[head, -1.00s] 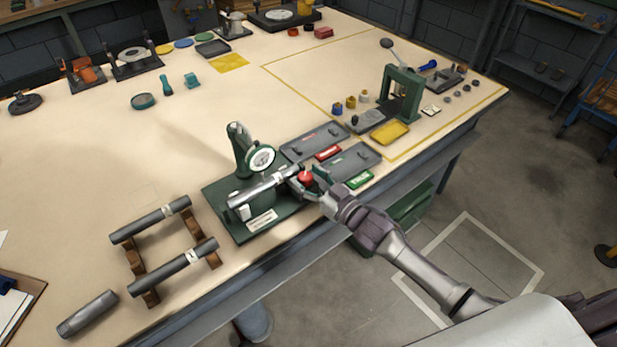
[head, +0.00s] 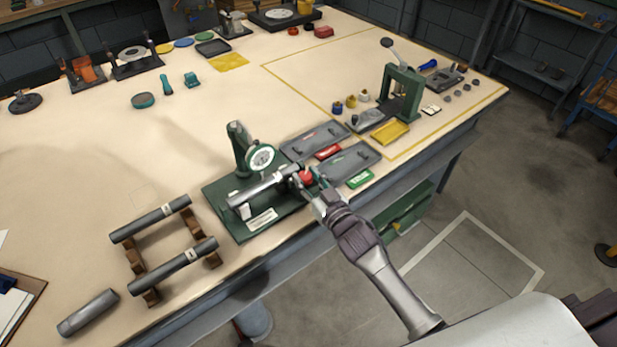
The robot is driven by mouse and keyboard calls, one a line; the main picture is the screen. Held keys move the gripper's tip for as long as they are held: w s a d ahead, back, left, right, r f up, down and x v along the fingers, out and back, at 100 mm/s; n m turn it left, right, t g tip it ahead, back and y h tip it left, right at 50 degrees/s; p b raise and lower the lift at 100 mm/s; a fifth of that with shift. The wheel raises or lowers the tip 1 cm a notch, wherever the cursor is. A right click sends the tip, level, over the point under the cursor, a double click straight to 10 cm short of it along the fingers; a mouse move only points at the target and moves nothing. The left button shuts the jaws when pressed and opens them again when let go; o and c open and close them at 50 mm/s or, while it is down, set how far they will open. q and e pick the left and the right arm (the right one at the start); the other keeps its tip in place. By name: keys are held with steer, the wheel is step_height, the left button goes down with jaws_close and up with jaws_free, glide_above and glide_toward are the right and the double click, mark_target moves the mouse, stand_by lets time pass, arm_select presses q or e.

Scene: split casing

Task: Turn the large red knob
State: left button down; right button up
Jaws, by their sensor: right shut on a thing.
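The large red knob (head: 306,178) is at the right end of the green gauge fixture, near the table's front edge. A grey cylinder (head: 262,188) lies along the fixture (head: 222,192), below a round dial gauge (head: 261,158). My right gripper (head: 307,181) reaches in from the lower right and is shut on the red knob, with a finger on either side of it. Its fingers partly hide the knob and the end of the fixture. My left gripper does not show.
Grey trays (head: 350,160) with a red label (head: 327,152) and a green label (head: 360,179) lie right of the knob. A wooden rack (head: 152,297) with grey cylinders stands at left. A green press (head: 404,92) stands farther right. The middle of the table is clear.

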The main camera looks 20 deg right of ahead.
steer(key=shift+a+r+m+h+b, duration=0.15)
steer(key=shift+m+h+b, duration=0.35)
steer(key=shift+m+h, duration=1)
steer(key=shift+n+h, duration=0.3)
steer(key=o, duration=1.1)
steer(key=shift+o, duration=0.2)
steer(key=shift+s, duration=0.15)
steer(key=shift+s+f, duration=0.2)
steer(key=shift+s, duration=0.15)
steer(key=s, duration=1.1)
steer(key=shift+r, duration=0.1)
